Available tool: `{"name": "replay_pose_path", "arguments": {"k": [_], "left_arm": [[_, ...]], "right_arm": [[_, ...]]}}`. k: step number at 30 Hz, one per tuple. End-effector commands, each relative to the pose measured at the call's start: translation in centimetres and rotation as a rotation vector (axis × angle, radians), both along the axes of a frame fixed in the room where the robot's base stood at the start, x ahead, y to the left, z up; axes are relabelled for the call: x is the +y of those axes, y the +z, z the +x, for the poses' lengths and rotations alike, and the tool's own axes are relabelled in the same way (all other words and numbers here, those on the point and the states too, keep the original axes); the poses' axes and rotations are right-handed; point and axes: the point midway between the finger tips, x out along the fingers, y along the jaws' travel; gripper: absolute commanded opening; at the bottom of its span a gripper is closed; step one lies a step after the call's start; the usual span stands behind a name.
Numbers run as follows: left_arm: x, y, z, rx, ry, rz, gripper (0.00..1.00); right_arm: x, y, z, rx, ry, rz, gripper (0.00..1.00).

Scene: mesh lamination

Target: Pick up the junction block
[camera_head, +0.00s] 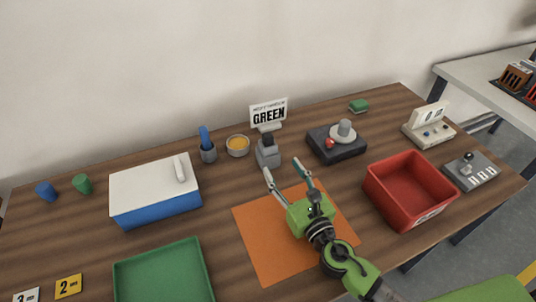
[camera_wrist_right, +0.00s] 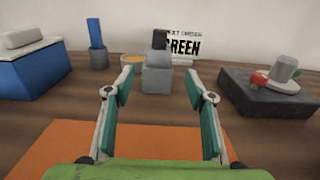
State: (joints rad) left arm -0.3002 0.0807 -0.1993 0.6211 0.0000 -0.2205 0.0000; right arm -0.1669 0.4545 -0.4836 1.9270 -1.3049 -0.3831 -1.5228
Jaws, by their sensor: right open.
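A grey block with a dark upright top (camera_head: 268,154), which looks like the junction block, stands on the wooden table behind the orange mat. In the right wrist view the grey block (camera_wrist_right: 157,76) is upright, straight ahead and centred between the fingers. My right gripper (camera_head: 283,170) is open and empty above the far part of the mat, its fingertips pointing at the block from a little in front. The same gripper (camera_wrist_right: 161,88) shows both fingers spread wide, with the block beyond the tips. My left gripper is out of view.
A white sign reading GREEN (camera_head: 268,113) stands right behind the block. A red bin (camera_head: 408,190) stands farther right.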

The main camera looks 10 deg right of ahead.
Motion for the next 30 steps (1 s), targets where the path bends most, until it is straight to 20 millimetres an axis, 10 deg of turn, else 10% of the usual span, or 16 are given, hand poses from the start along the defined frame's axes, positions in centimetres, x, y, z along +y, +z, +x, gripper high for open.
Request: {"name": "replay_pose_path", "arguments": {"k": [21,30], "left_arm": [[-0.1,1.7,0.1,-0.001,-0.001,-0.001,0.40],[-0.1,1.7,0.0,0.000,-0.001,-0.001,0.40]], "right_arm": [[2.1,0.3,9.1,0.000,0.001,0.001,0.50],[2.2,0.2,9.9,0.001,0.001,0.001,0.50]]}}
